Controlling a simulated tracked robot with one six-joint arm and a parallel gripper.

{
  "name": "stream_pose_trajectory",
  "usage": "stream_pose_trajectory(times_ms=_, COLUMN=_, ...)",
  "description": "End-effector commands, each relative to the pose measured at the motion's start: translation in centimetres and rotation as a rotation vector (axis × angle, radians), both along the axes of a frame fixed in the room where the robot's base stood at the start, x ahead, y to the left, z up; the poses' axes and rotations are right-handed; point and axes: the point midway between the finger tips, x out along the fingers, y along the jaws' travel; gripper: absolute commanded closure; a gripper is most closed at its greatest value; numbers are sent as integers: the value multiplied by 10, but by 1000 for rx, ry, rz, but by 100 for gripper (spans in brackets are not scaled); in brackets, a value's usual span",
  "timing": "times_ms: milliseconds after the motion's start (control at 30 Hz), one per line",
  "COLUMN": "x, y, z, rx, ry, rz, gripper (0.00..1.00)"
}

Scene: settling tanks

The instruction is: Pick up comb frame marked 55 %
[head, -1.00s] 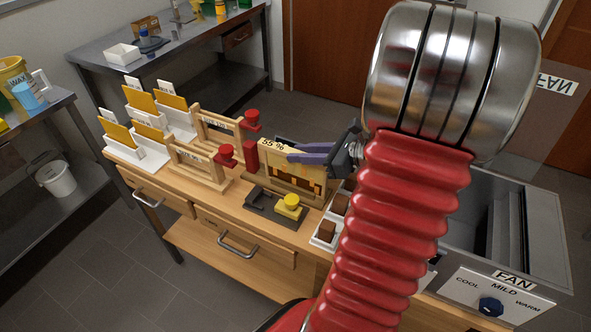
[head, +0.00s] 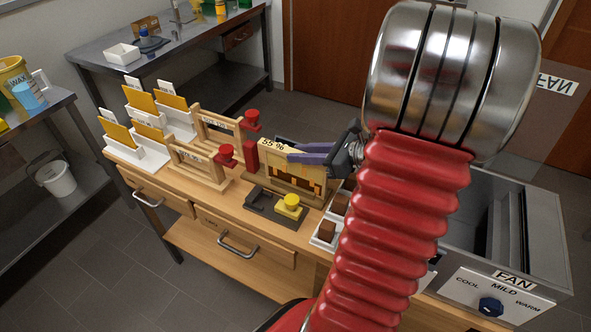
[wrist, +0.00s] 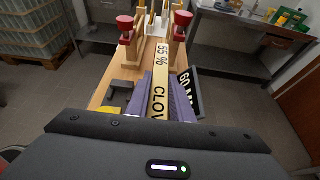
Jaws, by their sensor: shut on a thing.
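The comb frame marked 55 % (head: 279,171) is a pale wooden frame with a dark-and-orange patterned lower part. It stands upright over a wooden base on the bench, and I cannot tell whether they touch. In the wrist view its top bar (wrist: 161,72) reads "55 %" and "CLOV", the rest hidden. My gripper (head: 308,155) has purple fingers, shut on the top bar near its right end. In the wrist view the fingers (wrist: 165,103) lie on either side of the bar.
Two wooden stands with red knobs (head: 226,153) are left of the frame. A dark tool with a yellow knob (head: 291,202) lies in front. White holders with yellow sheets (head: 140,103) stand at far left. A metal fan box (head: 497,280) is at right. A dark sign (wrist: 188,92) is close beside the bar.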

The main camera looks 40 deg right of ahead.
Motion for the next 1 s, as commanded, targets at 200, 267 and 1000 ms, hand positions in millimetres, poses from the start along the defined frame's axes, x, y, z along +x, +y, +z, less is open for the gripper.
stream_pose_trajectory(times_ms=200, x=0, y=0, z=0, rx=0, ry=0, rz=1, gripper=100)
stream_pose_trajectory(times_ms=267, x=0, y=0, z=0, rx=0, ry=0, rz=1, gripper=100)
stream_pose_trajectory(times_ms=1000, x=0, y=0, z=52, rx=-6, ry=-3, rz=0, gripper=100)
